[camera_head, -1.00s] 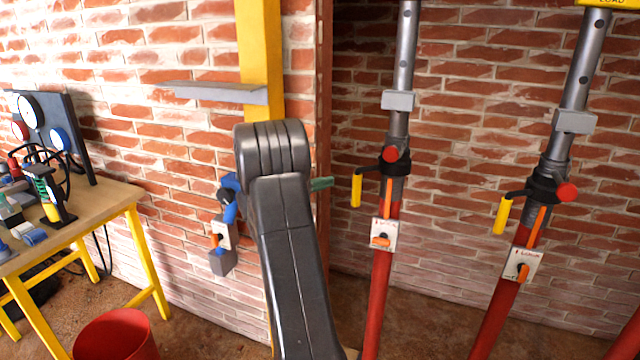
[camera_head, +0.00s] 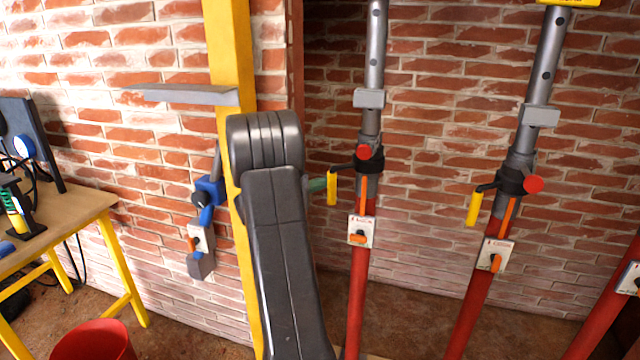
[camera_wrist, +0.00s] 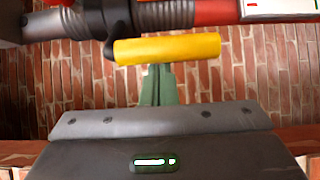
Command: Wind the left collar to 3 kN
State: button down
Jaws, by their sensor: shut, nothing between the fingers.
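The left prop has a black collar (camera_head: 368,160) with a red knob and a crank ending in a yellow handle (camera_head: 332,188). The handle hangs down on the collar's left side. The wrist view shows the yellow handle (camera_wrist: 168,48) lying across the picture, with the collar (camera_wrist: 98,25) behind it. My gripper (camera_head: 318,186) has green fingers, shut and empty, mostly hidden behind my dark arm. In the wrist view the fingers (camera_wrist: 158,85) point at the handle's middle, and their tips end at or behind it. I cannot tell whether they touch it. No load reading is legible.
A second prop (camera_head: 472,300) with a similar yellow-handled collar leans to the right, and part of another shows at the right edge. A yellow post (camera_head: 230,60) with a grey shelf (camera_head: 190,95) stands left. A workbench (camera_head: 60,220) and red bucket (camera_head: 95,342) are at far left.

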jog(key=shift+s, duration=0.1)
jog(key=shift+s+d+n+t+y+b, duration=0.15)
jog(key=shift+s+n+t+y+b, duration=0.2)
jog(key=shift+b, duration=0.6)
